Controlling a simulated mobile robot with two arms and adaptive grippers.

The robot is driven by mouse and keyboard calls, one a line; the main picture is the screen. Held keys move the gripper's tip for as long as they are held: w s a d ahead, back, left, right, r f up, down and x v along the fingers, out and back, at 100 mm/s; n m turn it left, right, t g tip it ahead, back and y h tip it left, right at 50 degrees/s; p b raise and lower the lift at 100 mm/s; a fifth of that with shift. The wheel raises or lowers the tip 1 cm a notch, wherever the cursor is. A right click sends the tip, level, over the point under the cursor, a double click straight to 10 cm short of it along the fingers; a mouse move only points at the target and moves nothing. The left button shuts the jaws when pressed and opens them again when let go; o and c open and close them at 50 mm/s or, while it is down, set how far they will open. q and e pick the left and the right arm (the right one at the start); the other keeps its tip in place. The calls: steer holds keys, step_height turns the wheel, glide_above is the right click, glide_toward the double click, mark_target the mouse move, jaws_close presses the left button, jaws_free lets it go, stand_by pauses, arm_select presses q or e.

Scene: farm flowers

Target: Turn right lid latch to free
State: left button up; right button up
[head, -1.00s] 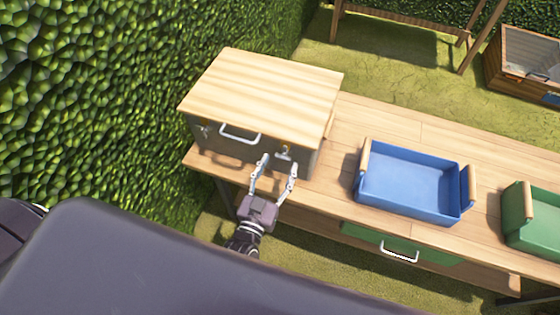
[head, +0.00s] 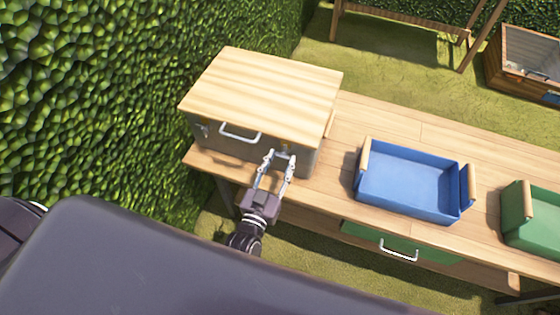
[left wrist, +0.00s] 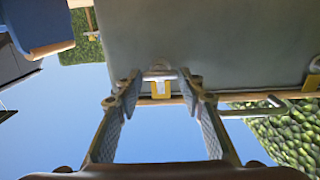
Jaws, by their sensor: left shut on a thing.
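The wooden-lidded box (head: 262,95) stands at the left end of the workbench, its grey front facing me. The right lid latch (left wrist: 159,73) shows in the left wrist view as a metal piece with a yellow plate, near the lid's edge. My left gripper (head: 281,155) reaches the box front from below in the head view. Its fingers (left wrist: 159,80) are on both sides of the right latch and closed on it. The fingertips partly hide the latch in the head view. The left latch (head: 205,130) is at the other end of the front. My right gripper is not in view.
A metal handle (head: 240,133) is on the box front, left of the gripper. A blue tray (head: 410,185) and a green tray (head: 520,235) stand right on the bench. A green drawer (head: 399,248) is below. A leafy hedge (head: 110,90) rises close on the left.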

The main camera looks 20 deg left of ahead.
arm_select(q)
steer(key=n, duration=0.4)
steer(key=n+b, duration=0.1)
steer(key=n, duration=0.3)
steer(key=shift+a+f+n, duration=0.1)
steer(key=shift+a+n, duration=0.05)
steer(key=shift+n, duration=0.15)
steer(key=n+b, duration=0.1)
steer(key=n, duration=0.3)
steer(key=shift+f, duration=0.1)
steer(key=n+b, duration=0.1)
steer(key=n, duration=0.4)
steer(key=shift+b, duration=0.35)
steer(key=shift+n, duration=0.3)
steer(key=o, duration=1.2)
steer(key=shift+c, duration=0.2)
